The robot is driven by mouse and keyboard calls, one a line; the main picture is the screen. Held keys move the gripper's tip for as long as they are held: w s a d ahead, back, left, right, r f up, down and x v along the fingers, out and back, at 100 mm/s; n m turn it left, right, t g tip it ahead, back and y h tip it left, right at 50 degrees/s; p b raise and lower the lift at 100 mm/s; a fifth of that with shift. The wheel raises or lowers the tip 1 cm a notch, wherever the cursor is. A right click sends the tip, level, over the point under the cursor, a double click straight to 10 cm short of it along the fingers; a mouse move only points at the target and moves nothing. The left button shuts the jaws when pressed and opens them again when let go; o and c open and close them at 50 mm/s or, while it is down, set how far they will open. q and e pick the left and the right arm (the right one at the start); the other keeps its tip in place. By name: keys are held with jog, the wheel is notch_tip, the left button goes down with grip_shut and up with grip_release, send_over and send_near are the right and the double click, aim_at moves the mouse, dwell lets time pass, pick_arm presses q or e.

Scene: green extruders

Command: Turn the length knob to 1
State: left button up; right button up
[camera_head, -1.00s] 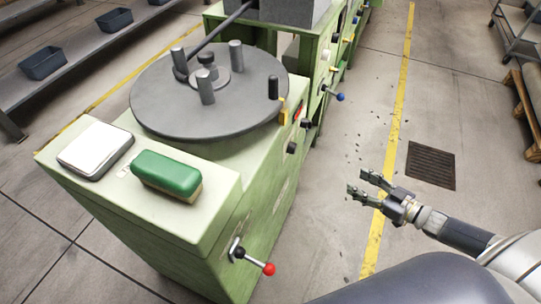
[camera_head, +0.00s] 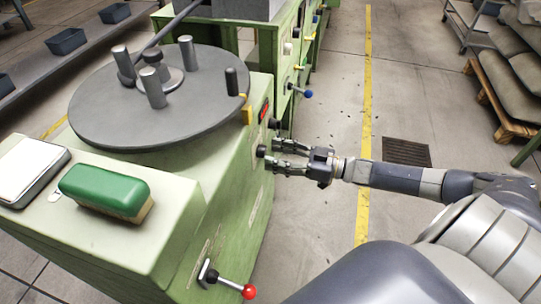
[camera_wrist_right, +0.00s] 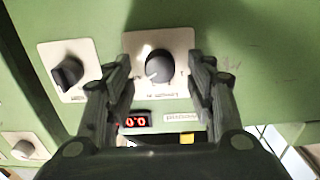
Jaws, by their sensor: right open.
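A black round knob with a white pointer mark (camera_wrist_right: 159,66) sits on a pale square plate on the green machine, in the right wrist view. Its label shows upside down and is hard to read, perhaps "LENGTH". In the head view the knob (camera_head: 261,151) is on the machine's right side face. My right gripper (camera_head: 272,154) is open, pointing at this knob. In the wrist view its two fingers (camera_wrist_right: 160,85) stand left and right of the knob, with gaps to it; contact is not visible. My left gripper is not in view.
A second black knob (camera_wrist_right: 68,73) on its own plate sits beside the left finger. A red display (camera_wrist_right: 136,122) reads 00. In the head view, a red-tipped lever (camera_head: 249,291) sticks out lower down. Open floor lies right of the machine.

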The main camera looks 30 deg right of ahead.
jog(key=shift+x, duration=1.05)
jog(key=c, duration=1.1)
jog(key=shift+o, duration=0.2)
